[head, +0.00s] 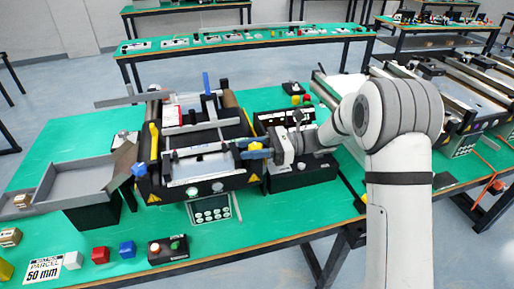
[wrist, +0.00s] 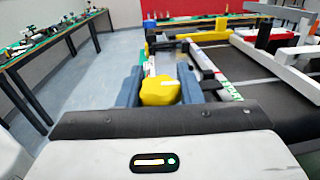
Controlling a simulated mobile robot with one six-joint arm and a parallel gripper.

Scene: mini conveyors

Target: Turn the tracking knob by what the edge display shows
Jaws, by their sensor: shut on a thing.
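My gripper (head: 255,152) reaches in from the right to the right side of the near mini conveyor (head: 225,178). In the wrist view my gripper (wrist: 160,88) has its two blue fingers on either side of a yellow knob (wrist: 160,92), shut on it. This looks like the tracking knob. In the head view the knob is mostly hidden by the fingers. The edge display's reading cannot be made out in either view.
A grey chute (head: 90,180) stands left of the conveyor. A keypad panel (head: 210,208) hangs at its front. A black box (head: 300,177) stands below my gripper.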

